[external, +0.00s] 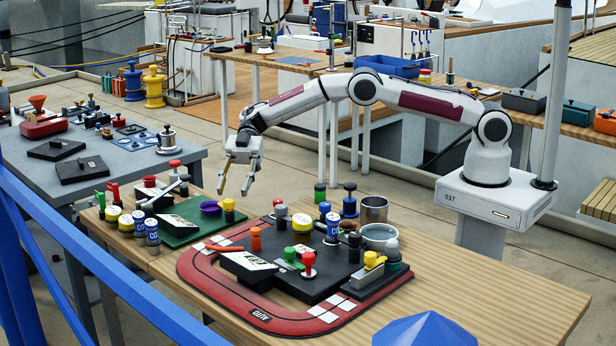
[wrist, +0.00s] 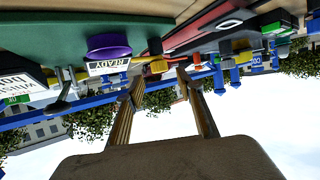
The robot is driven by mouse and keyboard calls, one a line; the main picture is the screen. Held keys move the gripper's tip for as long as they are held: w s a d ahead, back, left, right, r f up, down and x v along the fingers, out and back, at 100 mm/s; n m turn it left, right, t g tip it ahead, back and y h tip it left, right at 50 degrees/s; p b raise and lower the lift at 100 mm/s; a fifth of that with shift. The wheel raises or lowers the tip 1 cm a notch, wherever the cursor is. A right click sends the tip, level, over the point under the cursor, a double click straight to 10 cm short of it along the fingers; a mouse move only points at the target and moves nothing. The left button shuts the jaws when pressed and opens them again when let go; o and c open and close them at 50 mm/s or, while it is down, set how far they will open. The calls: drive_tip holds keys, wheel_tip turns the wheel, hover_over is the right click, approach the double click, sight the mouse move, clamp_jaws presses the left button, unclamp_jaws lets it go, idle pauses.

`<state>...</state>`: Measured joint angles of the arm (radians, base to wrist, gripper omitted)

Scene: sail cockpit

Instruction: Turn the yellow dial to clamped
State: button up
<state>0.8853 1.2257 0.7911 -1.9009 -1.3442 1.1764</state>
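Several yellow parts stand on the wooden table, and I cannot tell for sure which is the dial. A small yellow knob (external: 228,205) with a dark base stands at the right end of the green board. A wider round yellow cap (external: 302,223) sits on the black panel, and a yellow lever-like part (external: 373,259) is at its right edge. No clamped mark is readable. My gripper (external: 234,191) is open and empty, hanging above the green board near the small yellow knob. In the wrist view my gripper (wrist: 160,78) has its fingers apart, with a yellow block (wrist: 158,66) beyond them.
A purple dial (external: 210,208) sits on the green board (external: 185,237); it also shows in the wrist view (wrist: 110,46). A red track (external: 200,277) surrounds the crowded black panel. Metal cups (external: 374,208) stand behind it. The table's front right is mostly bare.

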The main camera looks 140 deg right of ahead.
drive_tip(key=v, duration=0.7)
drive_tip(key=shift+s+d, duration=0.2)
drive_tip(key=shift+s, duration=0.1)
drive_tip(key=shift+r, duration=0.1)
drive_tip(key=shift+a, duration=0.1)
